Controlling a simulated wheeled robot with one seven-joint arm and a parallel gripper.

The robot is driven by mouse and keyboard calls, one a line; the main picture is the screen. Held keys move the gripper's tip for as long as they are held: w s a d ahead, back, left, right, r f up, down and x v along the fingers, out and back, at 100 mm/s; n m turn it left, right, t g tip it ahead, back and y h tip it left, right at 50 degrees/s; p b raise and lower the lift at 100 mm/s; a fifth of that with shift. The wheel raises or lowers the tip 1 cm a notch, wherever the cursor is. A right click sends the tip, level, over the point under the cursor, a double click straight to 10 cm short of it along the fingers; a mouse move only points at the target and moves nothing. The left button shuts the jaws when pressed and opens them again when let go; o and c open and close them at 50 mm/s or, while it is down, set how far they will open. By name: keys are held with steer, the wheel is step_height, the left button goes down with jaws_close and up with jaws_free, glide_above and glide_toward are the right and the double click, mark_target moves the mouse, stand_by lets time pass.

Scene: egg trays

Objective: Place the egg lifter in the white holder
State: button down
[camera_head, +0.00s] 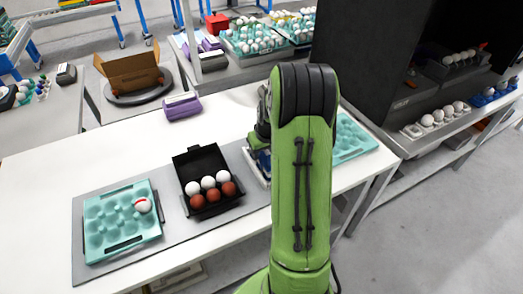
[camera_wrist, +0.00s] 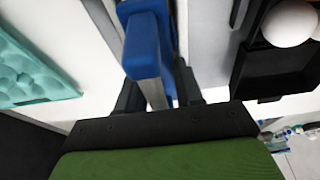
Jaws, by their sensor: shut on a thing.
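The egg lifter shows a blue handle (camera_wrist: 146,45) and a grey bar in the wrist view. My gripper (camera_wrist: 158,88) is shut on it, with one dark finger on each side. In the head view a small blue part (camera_head: 263,161) shows at the left edge of my green arm, which hides most of the gripper and lifter. A pale frame (camera_head: 252,168) beside that blue part may be the white holder; most of it is hidden. I cannot tell whether the lifter touches it.
An open black egg box (camera_head: 183,158) holds white and brown eggs, left of my arm. A teal tray (camera_head: 94,241) with one red-marked white egg lies farther left. Another teal tray (camera_head: 353,147) is right of the arm. A purple carton (camera_head: 180,107) stands behind; the white table is clear at left.

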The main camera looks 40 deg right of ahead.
steer(key=shift+f, duration=0.3)
steer(key=c, duration=0.7)
jaws_free()
steer(key=shift+c, duration=0.2)
steer(key=shift+r, duration=0.15)
steer(key=p+v, duration=0.3)
steer(key=v, duration=1)
steer(key=shift+w, duration=0.15)
steer(key=s+a+r+n, duration=0.1)
steer(key=s+a+r, duration=0.1)
steer(key=a+r, duration=0.6)
steer(key=s+a+n+t+y, duration=0.1)
steer(key=s+a+n+t, duration=0.1)
steer(key=s+a, duration=1.2)
steer(key=a+r, duration=0.1)
steer(key=a, duration=0.2)
steer(key=shift+s, duration=0.35)
